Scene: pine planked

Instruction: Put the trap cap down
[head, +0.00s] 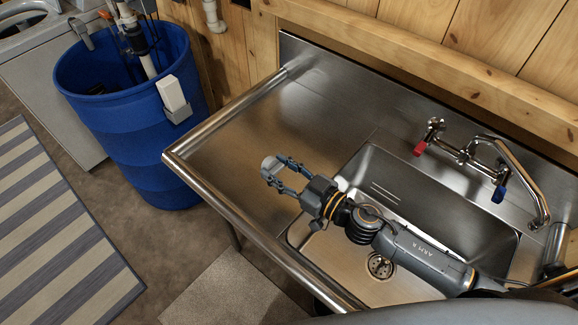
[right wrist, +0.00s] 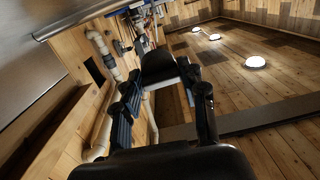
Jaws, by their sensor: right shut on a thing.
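The trap cap (head: 269,164) is a small pale grey piece at the tips of my right gripper (head: 277,173). The gripper is shut on it and holds it over the bare steel drainboard (head: 240,125), left of the sink basin. I cannot tell how far above the steel it is. In the right wrist view the cap is a dark shape (right wrist: 158,66) between the two fingers, with its far side hidden. My left gripper is not in view.
The sink basin (head: 460,235) with its drain lies under my right arm. A faucet with red and blue handles (head: 465,153) stands behind it. A raised rim (head: 215,195) edges the drainboard. A blue barrel (head: 140,125) stands left. The drainboard's back part is clear.

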